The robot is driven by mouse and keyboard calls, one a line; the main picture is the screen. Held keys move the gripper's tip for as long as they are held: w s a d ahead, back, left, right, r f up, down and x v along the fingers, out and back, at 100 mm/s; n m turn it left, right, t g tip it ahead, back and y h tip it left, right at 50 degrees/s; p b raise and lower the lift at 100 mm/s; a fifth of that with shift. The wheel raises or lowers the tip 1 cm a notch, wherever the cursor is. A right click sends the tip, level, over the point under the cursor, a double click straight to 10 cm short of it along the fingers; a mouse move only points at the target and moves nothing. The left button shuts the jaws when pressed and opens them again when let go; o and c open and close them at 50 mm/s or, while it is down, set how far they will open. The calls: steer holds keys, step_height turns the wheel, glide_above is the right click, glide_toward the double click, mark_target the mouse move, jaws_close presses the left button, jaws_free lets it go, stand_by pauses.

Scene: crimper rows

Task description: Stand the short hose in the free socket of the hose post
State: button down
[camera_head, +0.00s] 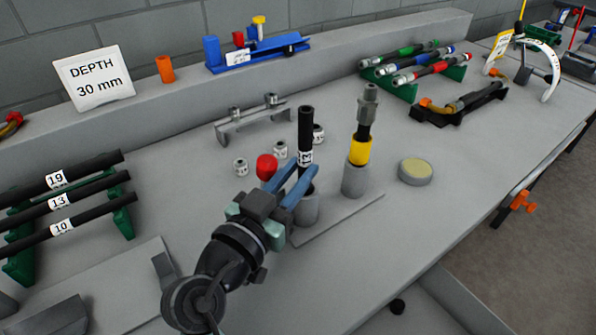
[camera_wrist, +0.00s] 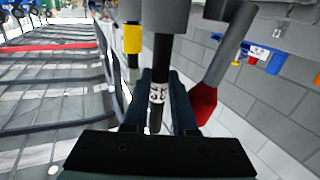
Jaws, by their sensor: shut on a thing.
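The short hose (camera_head: 305,128) is black with a white label, and it stands upright in my gripper (camera_head: 297,172). The hose post has a flat grey base plate (camera_head: 340,220). One grey socket (camera_head: 307,210) is directly under the held hose. The hose's lower end meets its mouth, but how deep it sits I cannot tell. Another socket (camera_head: 353,182) holds a hose with a yellow band (camera_head: 360,151) and grey fitting. In the wrist view the hose label (camera_wrist: 157,93) shows between the fingers.
A red-capped piece (camera_head: 266,166) stands close left of my gripper. Small labelled fittings (camera_head: 240,168) and a grey bracket (camera_head: 250,117) lie behind. A round tin (camera_head: 415,171) is right of the post. Black hoses (camera_head: 75,178) rest on a green rack at left.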

steer(key=shift+f+b, duration=0.4)
steer(key=shift+f, duration=0.05)
steer(key=c, duration=0.6)
jaws_free()
steer(key=shift+r, duration=0.1)
steer(key=shift+c, duration=0.2)
steer(key=shift+a, duration=0.1)
steer(key=shift+s+a, duration=0.3)
steer(key=shift+s, duration=0.15)
steer(key=v, duration=1.1)
steer(key=shift+s, duration=0.5)
steer(key=shift+d, duration=0.2)
